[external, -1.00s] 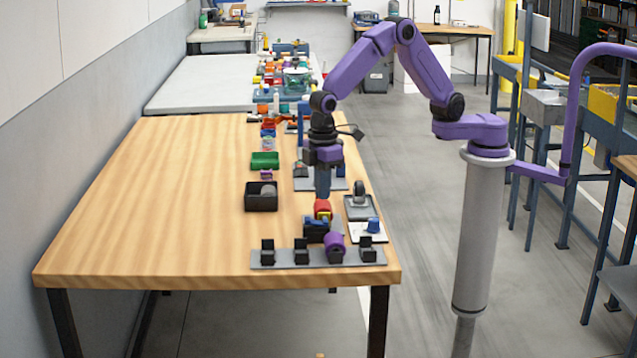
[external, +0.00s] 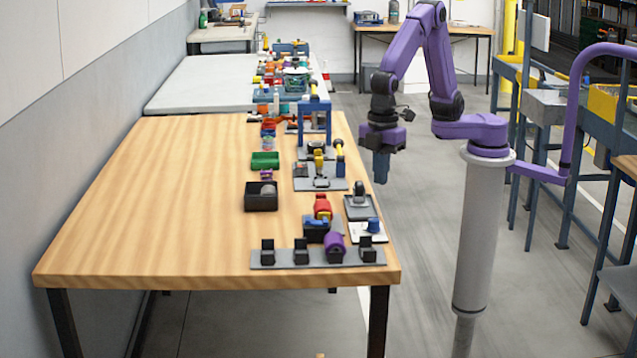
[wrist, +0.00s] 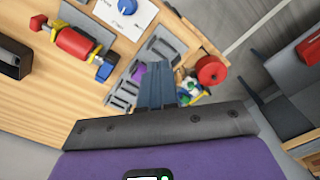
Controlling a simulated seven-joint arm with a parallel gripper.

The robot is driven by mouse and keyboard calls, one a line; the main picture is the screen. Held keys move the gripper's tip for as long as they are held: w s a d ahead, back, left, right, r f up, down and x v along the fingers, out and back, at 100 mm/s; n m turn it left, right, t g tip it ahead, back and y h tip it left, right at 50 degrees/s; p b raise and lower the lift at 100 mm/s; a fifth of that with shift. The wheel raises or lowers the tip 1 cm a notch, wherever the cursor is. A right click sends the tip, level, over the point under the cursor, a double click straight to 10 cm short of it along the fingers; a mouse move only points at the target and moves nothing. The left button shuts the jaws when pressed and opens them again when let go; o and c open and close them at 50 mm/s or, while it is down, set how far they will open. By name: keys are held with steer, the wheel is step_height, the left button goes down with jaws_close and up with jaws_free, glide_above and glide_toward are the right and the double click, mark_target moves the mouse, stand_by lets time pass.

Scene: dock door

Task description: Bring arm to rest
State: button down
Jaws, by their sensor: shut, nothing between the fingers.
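My purple arm is folded up beside the wooden table (external: 160,200). My gripper (external: 381,178) hangs pointing down just off the table's right edge, over the floor side, apart from everything on the table. It is shut and empty. In the wrist view the closed blue-grey fingers (wrist: 157,85) show at the centre, with table items beyond them and nothing between them.
The table's left half is clear.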

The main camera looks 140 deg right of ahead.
steer(key=s+a+r+n, duration=0.2)
steer(key=s+a+n, duration=0.3)
steer(key=s, duration=0.6)
steer(key=s+a+r+n, duration=0.1)
steer(key=s+a+n, duration=0.2)
steer(key=s+a, duration=0.55)
steer(key=s+d+n, duration=0.3)
steer(key=s, duration=0.7)
steer(key=shift+s+d+f+n, duration=0.15)
steer(key=shift+s+d+n, duration=0.25)
